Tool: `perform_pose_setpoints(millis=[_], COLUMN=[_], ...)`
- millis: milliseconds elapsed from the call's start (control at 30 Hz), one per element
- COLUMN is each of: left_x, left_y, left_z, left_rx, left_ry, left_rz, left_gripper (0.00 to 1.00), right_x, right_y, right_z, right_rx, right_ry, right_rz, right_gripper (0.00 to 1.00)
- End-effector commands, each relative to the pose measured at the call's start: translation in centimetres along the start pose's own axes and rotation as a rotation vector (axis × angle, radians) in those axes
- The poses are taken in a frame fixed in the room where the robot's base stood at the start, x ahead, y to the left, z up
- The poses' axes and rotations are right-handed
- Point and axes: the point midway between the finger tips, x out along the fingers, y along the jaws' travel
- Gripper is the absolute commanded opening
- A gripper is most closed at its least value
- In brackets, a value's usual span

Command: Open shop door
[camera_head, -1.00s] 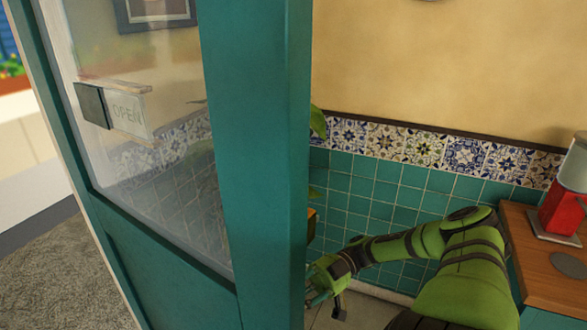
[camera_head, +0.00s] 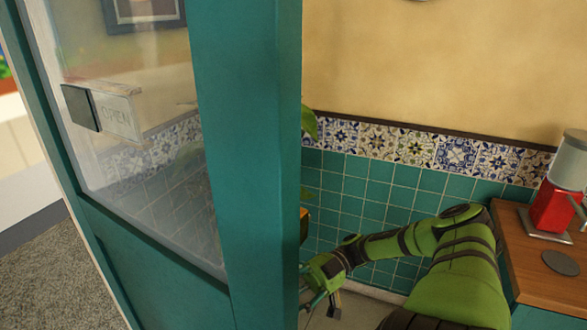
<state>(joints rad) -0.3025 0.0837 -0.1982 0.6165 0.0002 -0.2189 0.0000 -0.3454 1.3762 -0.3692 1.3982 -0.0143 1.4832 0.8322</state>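The teal shop door (camera_head: 245,150) stands ajar on the left, its edge toward me and its glass pane (camera_head: 135,60) carrying an OPEN sign (camera_head: 117,116). My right arm comes in from the lower right, and my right gripper (camera_head: 312,296) is low beside the door's near edge. Its fingers are partly hidden by the door edge, and I cannot tell whether they touch it or how far apart they are. No door handle shows clearly. My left gripper is not in view.
A wooden counter (camera_head: 545,280) with a red dispenser (camera_head: 553,208) stands at the right, close to my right arm. A tiled wall (camera_head: 385,190) is behind. Grey ground (camera_head: 45,280) lies outside on the left. Leaves (camera_head: 309,122) show behind the door edge.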

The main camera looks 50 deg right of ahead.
Motion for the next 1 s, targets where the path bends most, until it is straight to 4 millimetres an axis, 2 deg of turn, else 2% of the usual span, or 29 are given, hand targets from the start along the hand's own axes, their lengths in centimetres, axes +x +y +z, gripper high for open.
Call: perform_pose_setpoints(millis=[167, 400, 600, 800, 1000], left_x=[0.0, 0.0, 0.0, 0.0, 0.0], left_y=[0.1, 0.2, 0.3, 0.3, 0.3], left_z=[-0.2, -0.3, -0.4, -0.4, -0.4], left_rx=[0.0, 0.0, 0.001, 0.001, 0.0], left_ry=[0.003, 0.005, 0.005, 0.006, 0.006], left_rz=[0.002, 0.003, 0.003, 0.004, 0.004], left_gripper=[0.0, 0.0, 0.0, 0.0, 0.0], right_x=[-2.1, -6.7, -9.7, -11.3, -11.8], right_y=[0.1, 0.1, 0.1, 0.1, 0.0], right_z=[0.1, 0.1, 0.1, 0.1, 0.1], right_rx=[-0.001, -0.003, -0.001, -0.001, 0.002], right_ry=[-0.002, -0.002, -0.001, -0.002, -0.002], right_rz=[0.004, 0.007, 0.005, 0.003, 0.002], right_gripper=[0.49, 0.49, 0.49, 0.49, 0.49])
